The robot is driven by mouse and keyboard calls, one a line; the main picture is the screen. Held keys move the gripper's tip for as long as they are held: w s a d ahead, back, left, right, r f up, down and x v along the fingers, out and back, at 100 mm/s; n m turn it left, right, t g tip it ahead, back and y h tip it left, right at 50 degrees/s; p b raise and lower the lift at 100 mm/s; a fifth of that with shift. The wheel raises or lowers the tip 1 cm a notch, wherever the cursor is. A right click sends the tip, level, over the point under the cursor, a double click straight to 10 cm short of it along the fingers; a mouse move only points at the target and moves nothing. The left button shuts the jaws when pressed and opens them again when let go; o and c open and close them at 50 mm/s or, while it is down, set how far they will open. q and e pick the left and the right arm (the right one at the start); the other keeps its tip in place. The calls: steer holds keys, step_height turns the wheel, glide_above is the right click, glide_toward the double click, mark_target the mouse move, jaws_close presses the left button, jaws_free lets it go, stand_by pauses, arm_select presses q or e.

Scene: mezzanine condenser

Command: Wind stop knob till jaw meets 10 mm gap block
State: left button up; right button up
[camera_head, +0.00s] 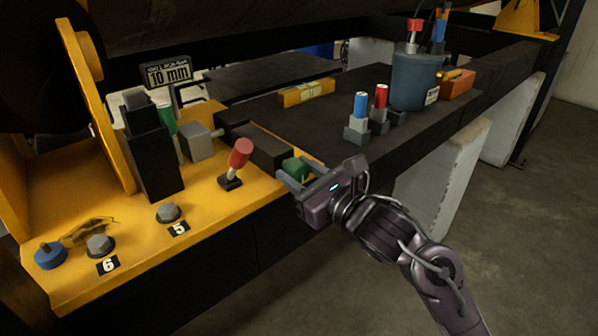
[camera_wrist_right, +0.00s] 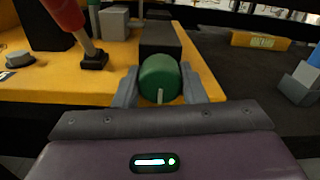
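A green knob (camera_head: 295,168) sits at the front end of a dark block (camera_head: 256,146) on the yellow bench; it also shows in the right wrist view (camera_wrist_right: 160,76). My right gripper (camera_head: 293,168) has one finger on each side of this knob, set apart. I cannot tell whether the fingers touch it. A grey block (camera_head: 196,141) with a short rod stands left of the dark block, beside a tall black block (camera_head: 150,155). A sign reading "10 mm" (camera_head: 169,75) stands behind them. I cannot make out the jaw's gap or a separate gap block. My left gripper is out of view.
A red-handled lever (camera_head: 238,160) stands close left of the knob. Bolts marked 5 (camera_head: 168,212) and 6 (camera_head: 100,245) and a blue knob (camera_head: 50,255) lie further left. The dark shelf holds a yellow level (camera_head: 306,93) and a blue canister (camera_head: 414,80).

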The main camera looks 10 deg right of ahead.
steer(key=shift+c, duration=1.2)
steer(key=shift+f+m+b, duration=0.1)
steer(key=shift+m+b, duration=0.75)
steer(key=shift+m, duration=0.45)
steer(key=shift+m+b, duration=0.4)
steer(key=shift+m, duration=1.8)
steer(key=o, duration=1)
